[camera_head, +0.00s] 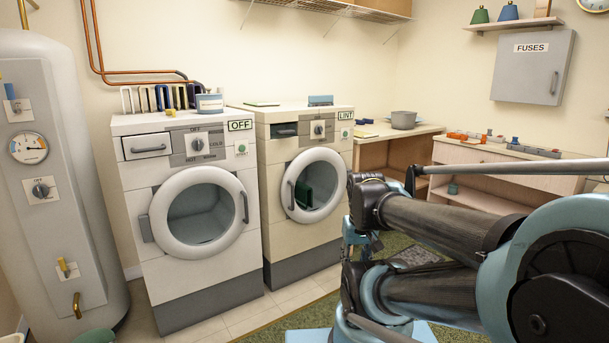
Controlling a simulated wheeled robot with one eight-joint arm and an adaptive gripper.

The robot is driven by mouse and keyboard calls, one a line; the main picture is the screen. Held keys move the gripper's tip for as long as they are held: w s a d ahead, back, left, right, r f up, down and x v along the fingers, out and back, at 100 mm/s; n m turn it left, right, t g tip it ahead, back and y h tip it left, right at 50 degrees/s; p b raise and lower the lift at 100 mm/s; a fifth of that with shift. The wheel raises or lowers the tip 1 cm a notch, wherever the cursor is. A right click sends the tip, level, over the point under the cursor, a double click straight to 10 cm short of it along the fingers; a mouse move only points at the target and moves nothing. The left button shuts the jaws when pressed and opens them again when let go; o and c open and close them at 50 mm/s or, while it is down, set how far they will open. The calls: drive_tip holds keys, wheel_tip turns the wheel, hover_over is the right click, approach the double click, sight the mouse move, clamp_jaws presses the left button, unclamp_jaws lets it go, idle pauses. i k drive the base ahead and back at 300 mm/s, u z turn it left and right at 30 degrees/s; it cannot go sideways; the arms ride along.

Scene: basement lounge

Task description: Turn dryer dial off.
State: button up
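Two white front-loading machines stand side by side at the back wall. The right machine (300,232) carries a LINT label, which suggests it is the dryer. Its dark dial (319,128) sits on a grey panel near the top; its setting is too small to read. The left machine (140,190) has a dark dial (197,144) with small lettering around it, and an OFF label (240,125). My gripper (358,240) is partly visible behind my arm links, in front and right of the right machine, apart from both dials and lower. Its fingers are mostly hidden.
A water heater (45,100) with its own dial stands at the left. A fuse box (533,66) hangs above. Tiled floor (240,312) is clear before the machines.

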sight(318, 129)
drive_tip(key=k, duration=0.6)
drive_tip(key=u, duration=0.4)
drive_tip(key=i, duration=1.65)
drive_tip(key=z, duration=0.6)
